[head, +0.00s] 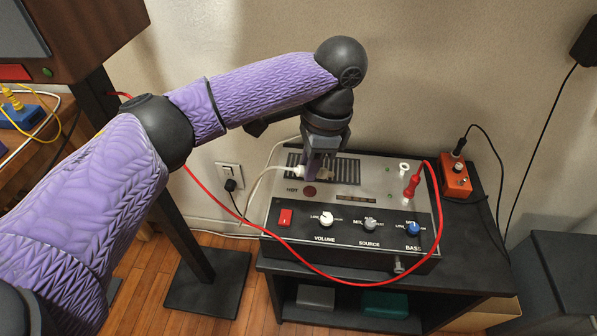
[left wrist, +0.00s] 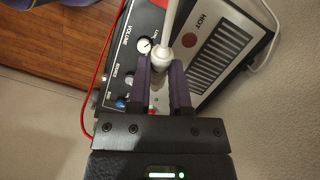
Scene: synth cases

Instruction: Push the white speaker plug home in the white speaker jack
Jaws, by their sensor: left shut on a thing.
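My left gripper (head: 318,168) is over the amplifier's (head: 343,207) top panel, near the dark vent grille, shut on the white speaker plug (head: 294,172). In the left wrist view the plug (left wrist: 160,48) sits between the two purple fingers (left wrist: 160,70), its white cable running up out of the picture. In the head view the white speaker jack (head: 404,170) appears as a short white post at the panel's back right, with a dark opening on top. The plug is left of the jack and apart from it. The plug's tip is hidden. My right gripper is out of view.
A red plug (head: 412,185) stands just in front of the white jack, its red cable (head: 350,281) looping across the amplifier's front. Knobs and a red switch (head: 285,217) line the front panel. An orange box (head: 456,180) stands to the right on the black stand.

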